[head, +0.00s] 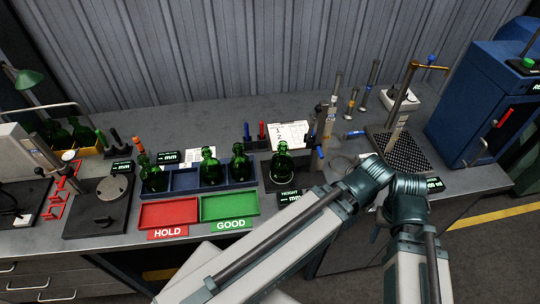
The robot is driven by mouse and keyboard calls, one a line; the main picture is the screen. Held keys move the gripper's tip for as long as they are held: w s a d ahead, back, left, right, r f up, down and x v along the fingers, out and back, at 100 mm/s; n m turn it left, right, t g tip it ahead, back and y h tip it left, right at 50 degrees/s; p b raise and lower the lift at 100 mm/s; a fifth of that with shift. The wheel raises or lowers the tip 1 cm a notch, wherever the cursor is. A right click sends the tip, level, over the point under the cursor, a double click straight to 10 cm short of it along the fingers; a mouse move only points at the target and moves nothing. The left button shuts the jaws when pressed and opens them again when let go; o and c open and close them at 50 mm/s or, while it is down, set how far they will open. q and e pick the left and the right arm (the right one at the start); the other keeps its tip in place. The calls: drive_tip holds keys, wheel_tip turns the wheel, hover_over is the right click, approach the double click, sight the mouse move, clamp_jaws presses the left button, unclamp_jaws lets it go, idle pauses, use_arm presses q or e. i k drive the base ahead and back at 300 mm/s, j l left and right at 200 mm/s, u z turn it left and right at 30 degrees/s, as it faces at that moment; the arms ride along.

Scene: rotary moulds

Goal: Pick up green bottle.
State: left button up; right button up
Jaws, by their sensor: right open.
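Several green bottles stand on the bench, and I cannot tell which one the task names. One bottle (282,163) stands on a dark gauge base near the middle. Two more, a bottle (240,164) and another bottle (211,168), stand in a blue rack (184,180). A further bottle (152,178) stands at the rack's left end. My right arm reaches over the bench's front right, its bent joint in view. My left gripper is not in view.
A red HOLD tray (168,213) and a green GOOD tray (229,206) lie in front of the rack. More bottles stand in a yellow bin (90,151) at left. Upright gauges and a perforated plate (405,153) stand at right, near a blue cabinet (487,95).

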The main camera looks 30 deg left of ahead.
sight(282, 164)
drive_tip(key=u, duration=1)
